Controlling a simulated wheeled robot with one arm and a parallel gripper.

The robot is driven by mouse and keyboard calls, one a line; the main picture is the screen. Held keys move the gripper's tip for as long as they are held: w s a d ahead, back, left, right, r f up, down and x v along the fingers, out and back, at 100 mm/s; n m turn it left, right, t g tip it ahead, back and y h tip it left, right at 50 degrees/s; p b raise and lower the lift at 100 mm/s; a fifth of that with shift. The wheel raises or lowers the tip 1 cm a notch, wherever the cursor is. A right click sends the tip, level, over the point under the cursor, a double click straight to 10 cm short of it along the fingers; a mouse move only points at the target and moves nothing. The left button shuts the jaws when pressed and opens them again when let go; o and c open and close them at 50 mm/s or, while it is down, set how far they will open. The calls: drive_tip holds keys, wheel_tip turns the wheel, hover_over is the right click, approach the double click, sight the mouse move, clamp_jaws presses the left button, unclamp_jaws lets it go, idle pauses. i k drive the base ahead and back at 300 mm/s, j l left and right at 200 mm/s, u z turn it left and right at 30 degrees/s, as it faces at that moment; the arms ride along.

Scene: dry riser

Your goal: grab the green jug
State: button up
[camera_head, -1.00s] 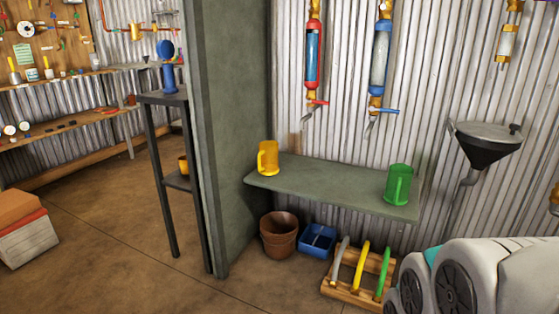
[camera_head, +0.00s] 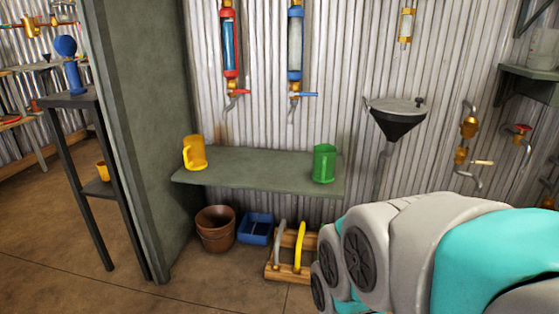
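The green jug (camera_head: 324,163) stands upright on the right end of a grey-green shelf (camera_head: 245,178) against the corrugated wall. Its handle faces toward the camera. A yellow jug (camera_head: 195,152) stands on the left end of the same shelf. My arm, grey and teal, fills the lower right of the view, to the right of and below the green jug. My gripper is not in view, so whether it is open or shut does not show.
A partition (camera_head: 145,130) stands left of the shelf. Below are a brown pot (camera_head: 215,229), a blue bin (camera_head: 256,228) and a wooden rack (camera_head: 289,253) with curved tubes. A black funnel (camera_head: 397,119) hangs right of the green jug. Floor in front of the shelf is partly clear.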

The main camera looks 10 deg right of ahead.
sight(324, 155)
drive_tip(key=i+j+z, duration=0.1)
drive_tip(key=i+z, duration=0.15)
drive_tip(key=z, duration=0.2)
drive_tip(key=i+j+z, duration=0.2)
drive_tip(key=z, duration=0.25)
drive_tip(key=i+j+z, duration=0.2)
drive_tip(key=z, duration=0.2)
drive_tip(key=j, duration=0.1)
